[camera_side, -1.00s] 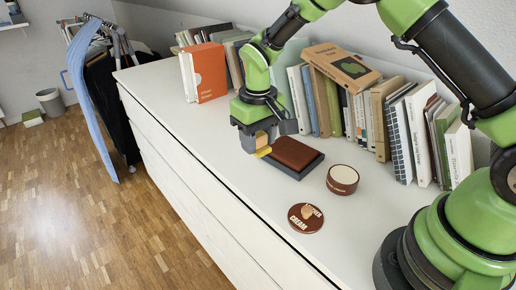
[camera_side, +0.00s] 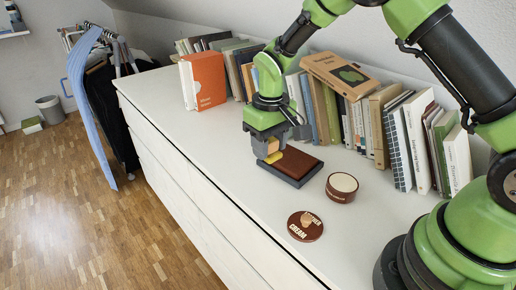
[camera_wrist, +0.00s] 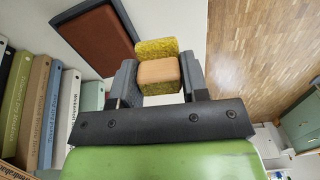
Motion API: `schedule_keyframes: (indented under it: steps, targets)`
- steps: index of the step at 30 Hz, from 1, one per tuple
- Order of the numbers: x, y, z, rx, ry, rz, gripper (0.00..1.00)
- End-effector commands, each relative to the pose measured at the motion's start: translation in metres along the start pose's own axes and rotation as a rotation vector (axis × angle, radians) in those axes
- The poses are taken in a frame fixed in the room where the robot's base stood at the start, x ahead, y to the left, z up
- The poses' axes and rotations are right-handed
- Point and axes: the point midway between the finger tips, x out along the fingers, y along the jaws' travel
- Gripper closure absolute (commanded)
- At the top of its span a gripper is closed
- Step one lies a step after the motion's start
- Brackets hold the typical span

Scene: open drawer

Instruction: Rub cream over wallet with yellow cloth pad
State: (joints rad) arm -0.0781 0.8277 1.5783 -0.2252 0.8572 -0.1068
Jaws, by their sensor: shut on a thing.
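My gripper (camera_side: 270,154) is shut on the yellow cloth pad (camera_side: 274,157), a tan block with a yellow fuzzy face. The pad (camera_wrist: 152,48) sits between the fingers in the wrist view. The brown wallet (camera_side: 302,161) lies flat on a dark grey tray (camera_side: 292,181). The pad is at the wallet's left end in the side view; I cannot tell whether they touch. In the wrist view the wallet (camera_wrist: 93,38) shows at upper left, beside the pad. The open cream jar (camera_side: 342,184), round and brown with a pale top, stands right of the tray.
The brown jar lid (camera_side: 305,227), marked CREAM, lies near the dresser's front edge. A row of books (camera_side: 385,115) lines the wall behind the tray. An orange book (camera_side: 204,80) stands at far left. White dresser top (camera_side: 215,135) is clear to the left.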

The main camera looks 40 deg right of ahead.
Motion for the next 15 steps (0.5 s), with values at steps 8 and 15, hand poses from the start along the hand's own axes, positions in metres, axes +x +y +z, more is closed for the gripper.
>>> schedule_keyframes:
  steps: [8,15]
  targets:
    - [-0.004,0.088,0.062,0.01,-0.001,-0.001,0.77]
    - [-0.005,0.12,0.11,0.006,0.002,-0.002,0.77]
